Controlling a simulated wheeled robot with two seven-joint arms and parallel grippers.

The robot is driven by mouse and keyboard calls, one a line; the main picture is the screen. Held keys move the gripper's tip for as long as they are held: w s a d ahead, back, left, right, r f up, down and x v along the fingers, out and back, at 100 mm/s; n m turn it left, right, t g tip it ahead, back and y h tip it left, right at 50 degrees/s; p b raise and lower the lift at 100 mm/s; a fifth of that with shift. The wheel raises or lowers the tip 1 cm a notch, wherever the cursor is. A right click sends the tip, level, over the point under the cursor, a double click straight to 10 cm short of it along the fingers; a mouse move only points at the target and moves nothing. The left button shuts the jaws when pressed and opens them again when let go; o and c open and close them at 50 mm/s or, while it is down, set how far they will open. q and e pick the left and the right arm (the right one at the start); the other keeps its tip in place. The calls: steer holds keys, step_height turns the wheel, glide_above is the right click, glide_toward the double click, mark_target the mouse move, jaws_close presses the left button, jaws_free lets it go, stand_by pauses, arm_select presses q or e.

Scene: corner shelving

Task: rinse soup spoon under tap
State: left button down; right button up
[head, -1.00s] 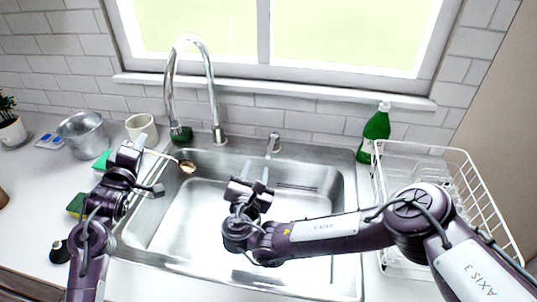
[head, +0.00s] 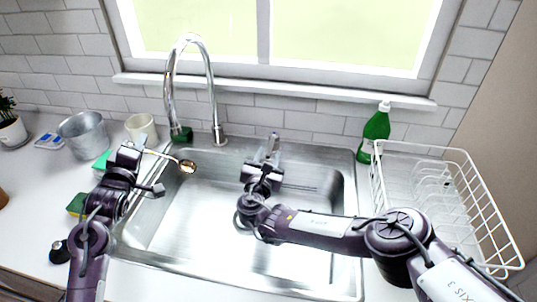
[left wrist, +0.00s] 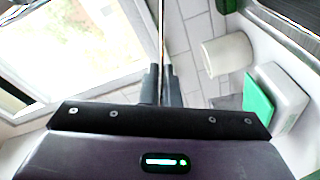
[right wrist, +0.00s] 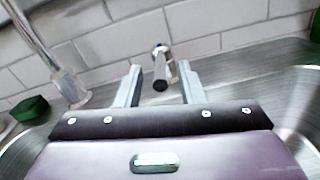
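The soup spoon (head: 188,167) has a gold-brown bowl that sits near the left end of the sink basin, below and in front of the spout. My left gripper (head: 138,148) is shut on its handle, also seen in the left wrist view (left wrist: 162,32). The tap (head: 210,85) is a tall chrome gooseneck at the back of the sink. Its small lever (head: 273,141) stands to its right. My right gripper (head: 268,165) is open in front of the lever. In the right wrist view the lever (right wrist: 161,70) shows between the two spread fingers. No water is visible.
A green bottle (head: 375,132) and a white dish rack (head: 462,160) stand right of the sink. A metal bucket (head: 84,136), a cream cup (head: 142,127) and sponges (head: 76,205) are on the left counter. The sink basin (head: 210,225) is empty.

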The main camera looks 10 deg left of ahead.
steer(key=shift+w, duration=0.55)
steer(key=shift+d, duration=0.1)
jaws_close()
